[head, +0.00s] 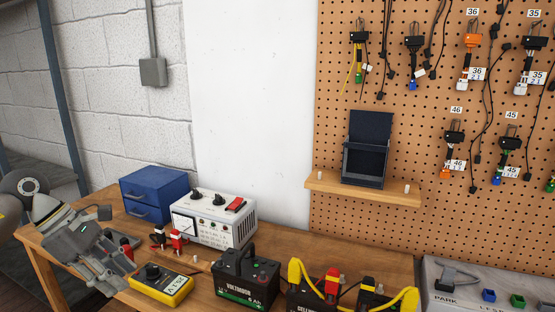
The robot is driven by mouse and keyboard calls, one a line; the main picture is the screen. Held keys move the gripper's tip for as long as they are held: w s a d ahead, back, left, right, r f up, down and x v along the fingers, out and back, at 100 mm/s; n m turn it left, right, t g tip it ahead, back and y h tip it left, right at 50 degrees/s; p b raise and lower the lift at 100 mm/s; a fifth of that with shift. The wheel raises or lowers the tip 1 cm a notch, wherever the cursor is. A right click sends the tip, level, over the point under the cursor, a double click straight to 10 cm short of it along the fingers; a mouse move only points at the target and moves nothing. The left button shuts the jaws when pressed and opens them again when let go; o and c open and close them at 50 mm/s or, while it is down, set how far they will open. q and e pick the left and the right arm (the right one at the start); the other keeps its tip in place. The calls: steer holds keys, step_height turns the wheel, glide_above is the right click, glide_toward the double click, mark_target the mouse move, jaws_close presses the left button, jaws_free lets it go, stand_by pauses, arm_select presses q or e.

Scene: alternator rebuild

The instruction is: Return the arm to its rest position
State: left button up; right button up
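My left arm comes in at the left edge. My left gripper (118,268), grey, hangs over the left end of the wooden workbench (205,283), with its fingers pointing down to the lower right. It is beside the yellow multimeter (162,285) and in front of the blue drawer box (155,194). A small red object (127,249) shows right behind the fingers; I cannot tell whether they touch it. The finger gap is not clear from this angle. My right arm and gripper are out of view.
A white tester (213,218) with red and black clamps (176,242) stands behind the multimeter. Black batteries (246,278) stand to the right, one with yellow cables. A pegboard (400,131) with hanging connectors and a wooden shelf (385,192) holding a dark bin (367,148) are at right.

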arm_select(q)
steer(key=w+d+n+t+h, duration=0.25)
steer(key=d+h, duration=0.55)
steer(key=d, duration=1.1)
steer(key=d+r+n+t+h, duration=0.4)
steer(key=r+n+t, duration=0.2)
steer(key=n+t, duration=0.5)
steer(key=s+a+f+n+y, duration=0.3)
steer(key=a+f+n+y, duration=0.3)
steer(key=f+n+y, duration=0.65)
steer(key=s+a+f+n+y, duration=0.2)
steer(key=a+f+n+y, duration=0.45)
steer(key=n, duration=1.05)
steer(key=s+d+f+n+g+h, duration=0.1)
steer(key=s+f+n+g, duration=0.35)
steer(key=s+f, duration=0.55)
steer(key=s+f+n+g, duration=0.3)
steer(key=s+f+g, duration=0.25)
steer(key=s, duration=0.85)
step_height(320, 180, down, 27)
steer(key=s+g, duration=0.2)
steer(key=s+a+f+g, duration=0.1)
steer(key=s+a+f, duration=0.2)
steer(key=s+f, duration=1.2)
steer(key=shift+s, duration=0.65)
